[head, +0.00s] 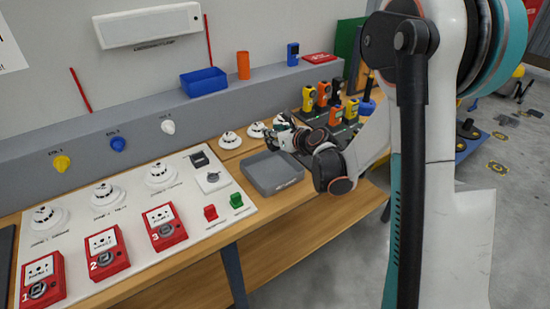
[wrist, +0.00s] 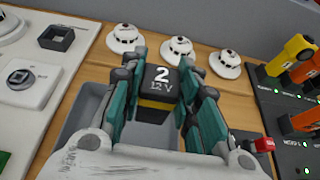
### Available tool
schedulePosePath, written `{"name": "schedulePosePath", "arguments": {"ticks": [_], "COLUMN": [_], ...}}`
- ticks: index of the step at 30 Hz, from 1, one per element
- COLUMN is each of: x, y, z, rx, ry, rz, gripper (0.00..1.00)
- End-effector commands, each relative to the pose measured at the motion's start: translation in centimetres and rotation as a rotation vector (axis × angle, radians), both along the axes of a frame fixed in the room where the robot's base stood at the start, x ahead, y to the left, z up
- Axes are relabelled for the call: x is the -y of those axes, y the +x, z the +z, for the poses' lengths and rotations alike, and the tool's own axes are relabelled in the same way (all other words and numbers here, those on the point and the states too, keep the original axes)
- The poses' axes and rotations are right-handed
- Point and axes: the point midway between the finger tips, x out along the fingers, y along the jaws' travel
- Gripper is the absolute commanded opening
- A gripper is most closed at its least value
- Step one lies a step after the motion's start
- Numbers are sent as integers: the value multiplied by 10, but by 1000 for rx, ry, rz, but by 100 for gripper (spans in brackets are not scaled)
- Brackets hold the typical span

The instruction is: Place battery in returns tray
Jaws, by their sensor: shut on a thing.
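The battery (wrist: 160,84) is a dark block with a yellow band, marked "2" and "12 V". In the wrist view it sits between the two teal fingers of my gripper (wrist: 163,95), which are shut on it. The returns tray (head: 273,175) is a grey open tray on the bench in the head view. In the wrist view the tray (wrist: 75,127) lies below the battery and gripper, partly hidden by them. My gripper (head: 283,137) is at the tray's far side in the head view, where the battery is hard to make out. I cannot tell the exact gap between battery and tray.
White detectors (wrist: 177,50) stand behind the tray. A dark charging rack (wrist: 262,110) with yellow and orange devices is at right. A white panel (head: 130,220) with red call points (head: 107,252) is at left. A blue bin (head: 204,82) sits on the back ledge.

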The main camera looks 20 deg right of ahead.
Motion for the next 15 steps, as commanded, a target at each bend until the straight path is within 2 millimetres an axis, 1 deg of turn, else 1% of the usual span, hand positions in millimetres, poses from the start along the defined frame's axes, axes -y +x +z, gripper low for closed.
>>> {"name": "schedulePosePath", "arguments": {"ticks": [1,3,6,11,15], "x": [0,0,0,0,0], "y": [1,0,0,0,0], "z": [-13,-24,-33,-40,-59], "rx": [1,1,1,0,0], "ry": [0,0,0,0,0], "rz": [0,-1,-1,0,0], "gripper": [0,0,0,0,0]}}
